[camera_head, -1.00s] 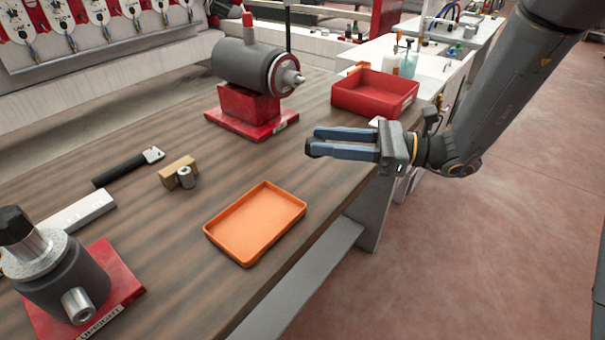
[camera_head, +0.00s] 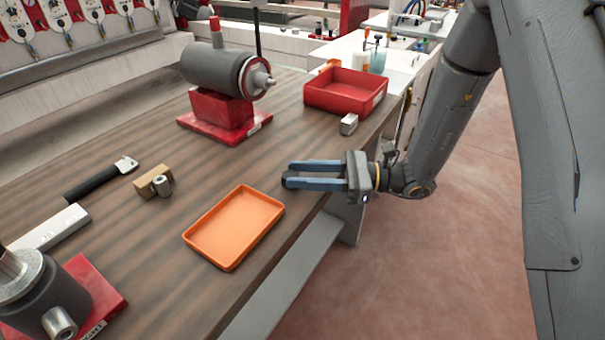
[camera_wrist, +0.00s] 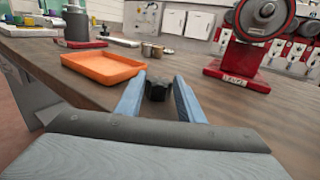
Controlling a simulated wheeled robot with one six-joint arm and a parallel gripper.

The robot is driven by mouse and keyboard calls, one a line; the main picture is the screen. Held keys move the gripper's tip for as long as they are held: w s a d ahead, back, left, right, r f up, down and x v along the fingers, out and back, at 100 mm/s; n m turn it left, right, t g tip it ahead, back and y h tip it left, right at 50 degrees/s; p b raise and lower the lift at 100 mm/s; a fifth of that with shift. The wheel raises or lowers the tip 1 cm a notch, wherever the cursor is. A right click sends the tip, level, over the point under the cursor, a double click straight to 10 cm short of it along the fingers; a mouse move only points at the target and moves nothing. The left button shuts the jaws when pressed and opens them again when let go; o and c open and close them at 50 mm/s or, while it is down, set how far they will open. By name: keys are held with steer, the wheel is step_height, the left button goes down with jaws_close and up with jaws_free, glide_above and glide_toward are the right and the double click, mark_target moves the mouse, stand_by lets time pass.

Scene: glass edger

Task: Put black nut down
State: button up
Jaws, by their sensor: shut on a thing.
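My gripper (camera_head: 286,174) is over the right edge of the wooden workbench, to the right of the orange tray. Its blue fingers are shut on the black nut (camera_wrist: 157,90), which shows between the fingertips in the wrist view. In the head view the nut is mostly hidden, with only a dark bit at the fingertips (camera_head: 288,183). The orange tray (camera_head: 235,228) lies empty on the bench, and in the wrist view it is ahead and left of the fingers (camera_wrist: 103,68).
A red bin (camera_head: 345,91) and a small metal block (camera_head: 349,124) are behind the gripper. A grey spindle on a red base (camera_head: 224,115) stands at the back. A wooden block with a metal nut (camera_head: 153,182) and a black-handled tool (camera_head: 100,180) lie left of the tray. Bench near the tray is clear.

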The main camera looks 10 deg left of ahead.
steer(key=o, duration=1.2)
steer(key=shift+f, duration=0.1)
steer(key=d, duration=0.4)
steer(key=w+d+b, duration=0.1)
steer(key=d, duration=0.3)
steer(key=d+b, duration=0.1)
steer(key=d, duration=0.3)
steer(key=shift+w, duration=0.25)
steer(key=s+d+f+n+g+h, duration=0.2)
steer(key=s+n+h, duration=0.2)
steer(key=s+h, duration=0.15)
steer(key=s+d+f+n+g+h, duration=0.1)
steer(key=s+d+n+g+h, duration=0.2)
steer(key=s, duration=0.4)
steer(key=d+n+t+h, duration=0.2)
steer(key=d+n+h, duration=0.1)
steer(key=d, duration=0.1)
steer(key=d+n+t+h, duration=0.3)
steer(key=d, duration=0.1)
steer(key=d+n+t+h, duration=0.2)
steer(key=d+n+h, duration=0.1)
steer(key=d, duration=0.1)
steer(key=shift+w+r+t, duration=0.3)
steer(key=shift+w+r, duration=0.05)
steer(key=shift+w, duration=0.05)
